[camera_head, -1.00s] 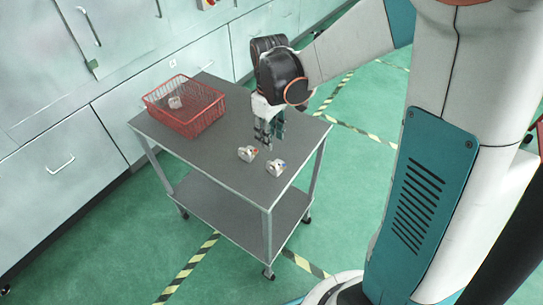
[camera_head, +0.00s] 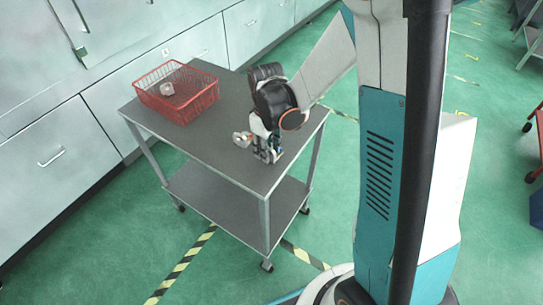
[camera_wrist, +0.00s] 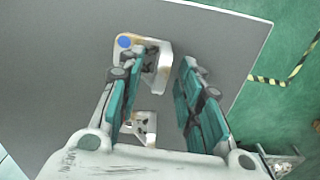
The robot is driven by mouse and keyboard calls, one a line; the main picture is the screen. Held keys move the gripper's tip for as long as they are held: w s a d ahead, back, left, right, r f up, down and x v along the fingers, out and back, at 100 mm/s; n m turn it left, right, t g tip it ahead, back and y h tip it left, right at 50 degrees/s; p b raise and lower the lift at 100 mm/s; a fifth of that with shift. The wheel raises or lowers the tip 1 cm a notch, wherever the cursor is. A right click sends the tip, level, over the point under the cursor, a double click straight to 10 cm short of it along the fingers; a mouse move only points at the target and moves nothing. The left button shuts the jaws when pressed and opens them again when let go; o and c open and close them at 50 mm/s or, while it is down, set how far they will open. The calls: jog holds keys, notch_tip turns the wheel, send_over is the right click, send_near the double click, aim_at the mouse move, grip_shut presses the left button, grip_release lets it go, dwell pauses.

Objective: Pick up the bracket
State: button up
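My gripper (camera_head: 267,157) is low over the near right part of the grey cart top, pointing down. In the wrist view, my gripper (camera_wrist: 158,72) is open, its two teal fingers apart. A pale metal bracket with a blue round mark (camera_wrist: 162,62) lies at the fingertips, nearer the left finger, which covers part of it. A second pale casting (camera_wrist: 141,124) shows lower between the fingers, partly hidden. In the head view, one small casting (camera_head: 241,138) lies just left of my gripper; the other is mostly hidden by it. Contact with the bracket cannot be told.
A red wire basket (camera_head: 178,108) with a pale casting (camera_head: 167,89) inside stands at the cart's far left. Cabinets line the back; green floor surrounds the cart.

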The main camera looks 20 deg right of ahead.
jog(key=shift+f, duration=0.4)
jog(key=shift+r, duration=0.1)
grip_shut()
